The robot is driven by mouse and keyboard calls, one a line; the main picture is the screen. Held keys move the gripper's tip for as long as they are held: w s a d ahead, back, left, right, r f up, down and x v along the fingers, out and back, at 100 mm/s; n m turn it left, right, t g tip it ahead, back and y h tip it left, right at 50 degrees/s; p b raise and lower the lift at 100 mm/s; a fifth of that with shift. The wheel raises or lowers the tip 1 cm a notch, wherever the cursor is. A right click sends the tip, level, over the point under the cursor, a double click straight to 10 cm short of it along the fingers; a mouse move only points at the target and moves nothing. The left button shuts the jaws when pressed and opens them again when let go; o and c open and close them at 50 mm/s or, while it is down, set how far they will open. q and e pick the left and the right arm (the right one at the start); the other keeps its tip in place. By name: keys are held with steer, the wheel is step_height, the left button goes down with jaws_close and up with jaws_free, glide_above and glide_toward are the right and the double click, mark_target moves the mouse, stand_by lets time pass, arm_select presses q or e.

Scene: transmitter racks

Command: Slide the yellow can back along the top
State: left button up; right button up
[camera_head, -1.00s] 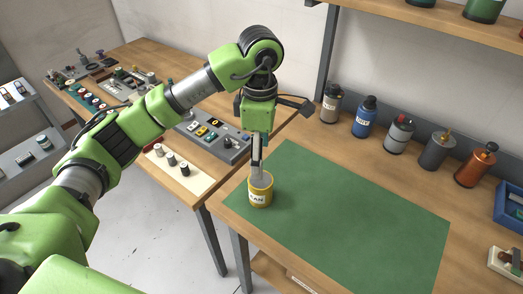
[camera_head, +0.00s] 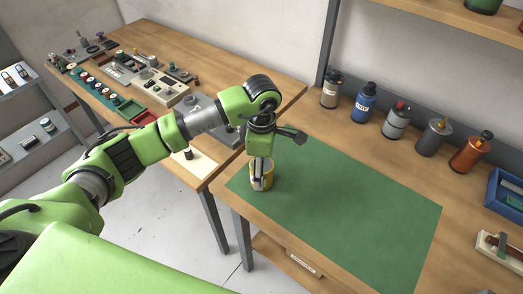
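The yellow can (camera_head: 270,179) stands upright near the left corner of the green mat (camera_head: 340,215) on the right-hand workbench. My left gripper (camera_head: 259,184) points down at the can from above. Its fingers overlap the can and hide much of its front and its label. I cannot tell whether the fingers grip the can or only stand against it. My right gripper is not in view.
A row of bottles, including a blue one (camera_head: 364,105) and an orange one (camera_head: 471,155), stands along the back of the bench. A blue bin (camera_head: 503,196) is at the right. Most of the mat is clear. A second bench (camera_head: 200,65) with control panels stands at left.

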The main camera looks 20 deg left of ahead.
arm_select(q)
steer(key=shift+f, duration=1.25)
steer(key=shift+c, duration=0.3)
steer(key=c, duration=1.4)
steer(key=shift+o, duration=0.3)
steer(key=shift+w, duration=0.1)
